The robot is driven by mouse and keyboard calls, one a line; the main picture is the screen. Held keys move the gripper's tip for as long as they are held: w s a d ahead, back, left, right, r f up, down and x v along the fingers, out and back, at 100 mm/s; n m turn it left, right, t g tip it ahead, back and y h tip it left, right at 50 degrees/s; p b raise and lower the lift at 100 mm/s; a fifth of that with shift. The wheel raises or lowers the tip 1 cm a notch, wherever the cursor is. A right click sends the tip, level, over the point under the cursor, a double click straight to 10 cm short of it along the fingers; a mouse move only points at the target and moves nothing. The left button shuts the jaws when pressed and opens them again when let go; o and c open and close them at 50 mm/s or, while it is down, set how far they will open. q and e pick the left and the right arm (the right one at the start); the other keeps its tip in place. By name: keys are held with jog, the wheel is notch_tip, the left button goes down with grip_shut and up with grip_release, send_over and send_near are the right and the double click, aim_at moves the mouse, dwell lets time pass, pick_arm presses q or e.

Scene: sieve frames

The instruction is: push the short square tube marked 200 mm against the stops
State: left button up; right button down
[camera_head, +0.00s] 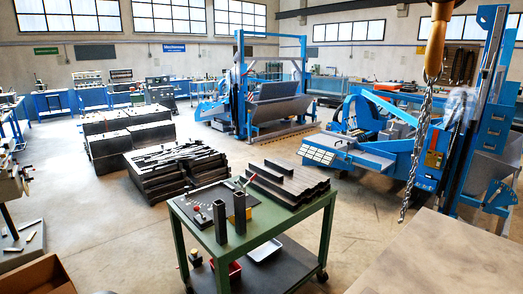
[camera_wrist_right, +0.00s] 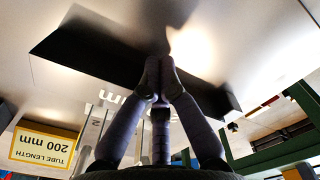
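In the right wrist view my right gripper (camera_wrist_right: 160,66) has its fingertips together, with nothing visible between them. A long dark shape (camera_wrist_right: 95,48) lies behind the fingertips; I cannot tell whether it is a tube or whether they touch it. A yellow-edged sign (camera_wrist_right: 44,147) reads "TUBE LENGTH 200 mm" upside down. Part of a printed "mm" shows on a pale surface beside the fingers. In the head view two dark square tubes, one in front (camera_head: 220,222) and one behind (camera_head: 239,212), stand upright on a green cart. Their markings are unreadable. Neither gripper shows there.
The green cart (camera_head: 325,236) also carries a dark board (camera_head: 190,207) and a stack of dark bars (camera_head: 290,184). A pale tabletop (camera_head: 440,262) fills the lower right. A chain (camera_head: 418,145) hangs above it. Metal stacks and blue machines stand further back.

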jog(key=shift+w+d, duration=0.4)
jog(key=shift+d, duration=0.05)
jog(key=shift+a, duration=0.1)
dwell(0.4)
jog(key=shift+s+a, duration=0.35)
jog(key=shift+s, duration=0.05)
notch_tip(320, 180, up, 7)
jog(key=p, duration=0.5)
jog(key=shift+p, duration=0.3)
